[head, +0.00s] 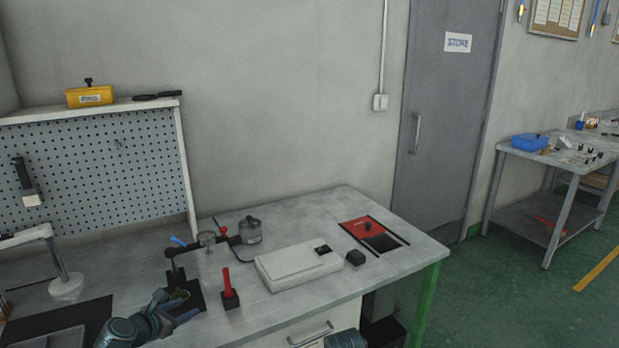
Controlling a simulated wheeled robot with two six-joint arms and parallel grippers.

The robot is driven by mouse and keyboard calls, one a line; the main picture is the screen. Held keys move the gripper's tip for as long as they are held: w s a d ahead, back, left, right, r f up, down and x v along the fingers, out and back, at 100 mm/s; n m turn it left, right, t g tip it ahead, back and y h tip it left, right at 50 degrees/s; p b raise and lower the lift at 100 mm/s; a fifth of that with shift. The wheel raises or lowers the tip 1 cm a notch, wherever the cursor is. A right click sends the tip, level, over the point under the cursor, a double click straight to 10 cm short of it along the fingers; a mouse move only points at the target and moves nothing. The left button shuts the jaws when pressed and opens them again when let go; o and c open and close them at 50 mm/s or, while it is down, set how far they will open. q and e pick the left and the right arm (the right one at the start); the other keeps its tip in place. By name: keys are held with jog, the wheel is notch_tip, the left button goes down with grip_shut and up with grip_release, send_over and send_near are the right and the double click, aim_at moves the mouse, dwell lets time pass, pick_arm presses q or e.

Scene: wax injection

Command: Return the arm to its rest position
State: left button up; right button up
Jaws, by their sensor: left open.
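My left gripper (178,308) is low at the left of the workbench, at the end of my arm that comes in from the bottom left. It is open, with its fingers beside the black base (196,297) of a small bench device. A small greenish round piece (181,295) shows at the fingers. I cannot tell whether they touch it. The device has a black arm, a blue lever (179,242), a gauge (207,239) and a metal pot (250,231). My right gripper is out of view.
A lamp stand (63,272) and dark mat (77,318) are left.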

pick_arm(q)
jog(key=d+m+g, duration=0.1)
jog(key=d+m, duration=0.1)
jog(key=d, duration=0.2)
jog(key=d+m+g+h+p, duration=0.1)
jog(key=d+m, duration=0.2)
jog(key=d, duration=0.1)
jog(key=s+d+f+m+g+h+p, duration=0.1)
jog(key=d+m, duration=0.2)
jog(key=d, duration=0.1)
jog(key=shift+g, duration=0.3)
jog(key=s+d+m+g+y+p, duration=0.5)
jog(key=s+d+m, duration=1.1)
jog(key=m, duration=1)
jog(key=d+g+p, duration=0.2)
jog(key=g, duration=0.2)
jog(key=shift+d+y+p, duration=0.3)
jog(key=shift+y, duration=0.1)
jog(key=shift+r, duration=0.1)
